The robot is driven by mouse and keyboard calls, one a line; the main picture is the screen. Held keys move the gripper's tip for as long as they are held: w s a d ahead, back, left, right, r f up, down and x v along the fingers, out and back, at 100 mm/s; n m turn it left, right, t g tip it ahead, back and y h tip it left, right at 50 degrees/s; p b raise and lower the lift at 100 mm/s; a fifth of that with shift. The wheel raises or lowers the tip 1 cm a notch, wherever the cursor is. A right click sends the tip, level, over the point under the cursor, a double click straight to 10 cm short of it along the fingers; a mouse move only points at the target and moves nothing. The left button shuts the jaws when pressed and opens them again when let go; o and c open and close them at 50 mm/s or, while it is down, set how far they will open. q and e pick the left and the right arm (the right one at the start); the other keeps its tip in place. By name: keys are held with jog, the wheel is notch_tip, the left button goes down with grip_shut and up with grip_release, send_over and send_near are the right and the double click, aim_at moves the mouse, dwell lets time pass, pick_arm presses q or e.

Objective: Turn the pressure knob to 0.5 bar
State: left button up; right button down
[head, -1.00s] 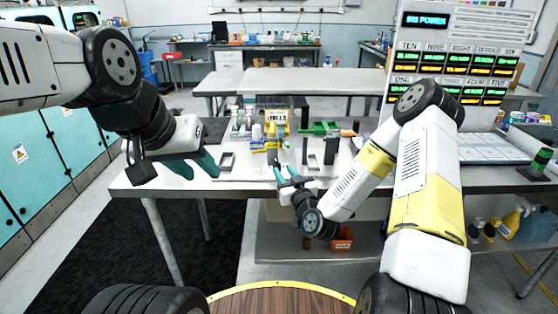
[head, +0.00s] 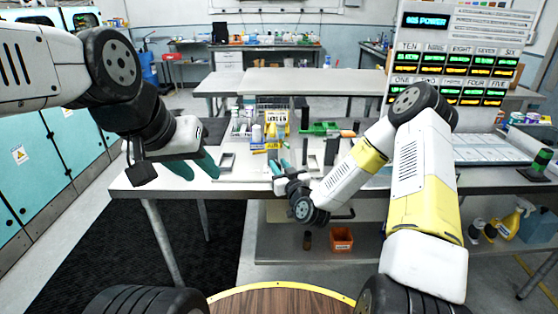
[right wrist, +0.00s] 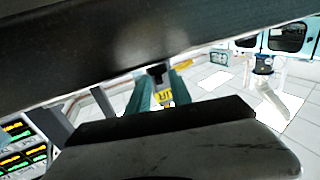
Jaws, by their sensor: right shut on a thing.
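My right gripper (head: 280,168) is low at the front edge of the white worktable (head: 232,187), with its teal fingertips pointing up and away. In the right wrist view its two teal fingers (right wrist: 160,92) are shut around a small black part, which I take as the pressure knob (right wrist: 157,74). A yellow lettered tag (right wrist: 165,97) shows between the fingers. The knob's scale and pointer cannot be read, and the fingers and wrist hide most of it. My left gripper (head: 193,167) hangs at the table's left front, its teal fingers apart and empty.
Bottles and a yellow-labelled box (head: 277,122) stand behind my right gripper. A green device (head: 320,129) and dark upright blocks stand to its right. An orange bin (head: 341,239) is on the lower shelf. A panel of lit displays (head: 450,75) rises at right.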

jog(key=shift+d+y, duration=0.1)
jog(key=shift+y, duration=0.2)
jog(key=n+g+y, duration=0.1)
jog(key=y, duration=0.1)
jog(key=n+g+y, duration=0.1)
jog(key=n+y, duration=0.1)
jog(key=shift+w+d+g, duration=0.2)
jog(key=shift+d+g, duration=0.1)
jog(key=shift+d, duration=0.05)
jog(key=shift+w+d+n+g+y, duration=0.15)
jog(key=shift+n+g+y, duration=1.15)
jog(key=shift+n+y, duration=0.1)
jog(key=c, duration=1.5)
grip_release()
jog(key=v, duration=0.7)
jog(key=shift+d, duration=0.4)
